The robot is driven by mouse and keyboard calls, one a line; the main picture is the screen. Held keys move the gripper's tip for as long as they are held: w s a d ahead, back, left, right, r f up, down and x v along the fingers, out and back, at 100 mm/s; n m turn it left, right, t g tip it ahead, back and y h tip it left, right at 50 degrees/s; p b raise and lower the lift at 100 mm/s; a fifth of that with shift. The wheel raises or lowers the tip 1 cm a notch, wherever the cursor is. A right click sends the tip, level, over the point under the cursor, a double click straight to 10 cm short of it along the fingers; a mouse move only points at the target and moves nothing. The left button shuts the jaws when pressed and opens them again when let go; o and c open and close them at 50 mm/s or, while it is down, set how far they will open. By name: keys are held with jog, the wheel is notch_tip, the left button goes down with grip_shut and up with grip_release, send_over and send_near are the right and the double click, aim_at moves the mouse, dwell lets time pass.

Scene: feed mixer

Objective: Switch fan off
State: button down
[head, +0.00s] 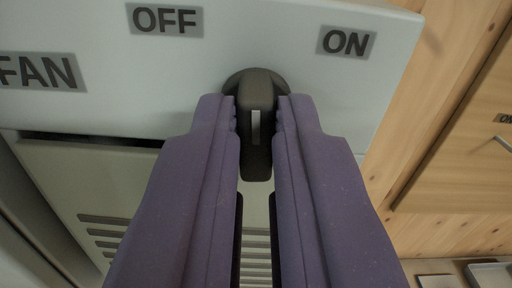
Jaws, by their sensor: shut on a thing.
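A dark knob (257,150) with a pale mark on its face sits on a light grey panel (245,40). The panel carries a FAN label (42,72) at the left, an OFF label (165,20) to the upper left of the knob and an ON label (346,42) to its upper right. The mark stands close to vertical in the picture; which label the knob is set to I cannot tell. My gripper (256,125) has its two purple fingers on either side of the knob and is shut on it. The fingers hide the knob's sides.
Below the panel is a grey front with slotted vents (105,232). At the right is a wooden wall (450,90) with a wooden board bearing another small label and a metal lever (503,143). Small trays (490,275) show at the lower right.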

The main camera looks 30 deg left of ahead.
jog(key=n+b, duration=0.4)
jog(key=n, duration=0.1)
jog(key=shift+a+f+n, duration=0.1)
jog(key=shift+n, duration=0.3)
dwell(0.4)
jog(key=c, duration=1.2)
grip_release()
jog(key=shift+o, duration=0.2)
jog(key=shift+s, duration=0.1)
jog(key=v, duration=0.7)
jog(key=shift+s+d, duration=0.25)
jog(key=shift+s, duration=0.05)
jog(key=shift+d, duration=0.1)
